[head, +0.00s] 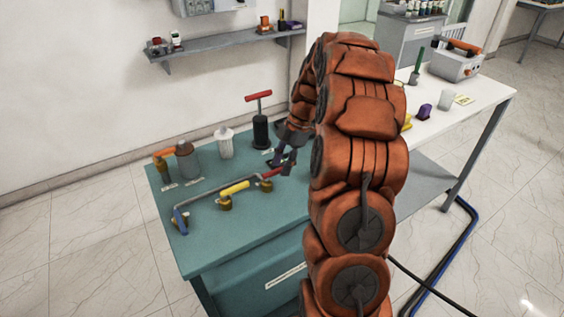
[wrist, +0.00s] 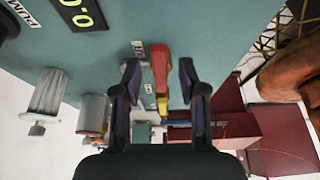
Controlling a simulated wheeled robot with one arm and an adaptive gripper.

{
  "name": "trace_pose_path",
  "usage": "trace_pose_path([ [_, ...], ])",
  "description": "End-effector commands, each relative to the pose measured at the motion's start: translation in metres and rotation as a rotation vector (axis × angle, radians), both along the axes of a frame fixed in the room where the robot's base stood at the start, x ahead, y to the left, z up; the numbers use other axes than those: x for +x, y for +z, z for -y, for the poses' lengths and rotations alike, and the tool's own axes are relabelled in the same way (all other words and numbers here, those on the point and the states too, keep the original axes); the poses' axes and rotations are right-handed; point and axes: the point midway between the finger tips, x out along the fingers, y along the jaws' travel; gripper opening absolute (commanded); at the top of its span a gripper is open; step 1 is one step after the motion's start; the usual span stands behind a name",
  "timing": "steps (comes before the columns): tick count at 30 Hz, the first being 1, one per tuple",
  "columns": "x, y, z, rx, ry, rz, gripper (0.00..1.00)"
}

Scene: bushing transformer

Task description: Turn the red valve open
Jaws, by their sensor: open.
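The red valve (head: 270,173) sits at the right end of a pipe on the teal table, partly hidden by my arm in the head view. In the wrist view its red handle (wrist: 160,64) lies between the two fingers, lengthwise along the picture. My gripper (head: 284,160) is open just above and beside the valve. The wrist view shows its dark fingers (wrist: 159,80) apart on either side of the handle, with visible gaps. I cannot tell the exact height gap.
A yellow valve (head: 235,188) and a blue valve (head: 180,220) share the pipe. A black cylinder with a red T-handle (head: 258,130), a white insulator (head: 224,142) and a grey canister (head: 187,160) stand behind. A white table (head: 480,100) is at right.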

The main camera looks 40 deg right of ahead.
Motion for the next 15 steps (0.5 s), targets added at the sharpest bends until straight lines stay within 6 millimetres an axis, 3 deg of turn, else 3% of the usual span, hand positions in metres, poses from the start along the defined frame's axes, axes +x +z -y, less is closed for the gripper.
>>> trace_pose_path([
  [7,0.0,-0.0004,-0.0002,0.0,0.0,0.0,0.41],
  [15,0.0,-0.0002,-0.0002,0.0,0.0,-0.001,0.12],
])
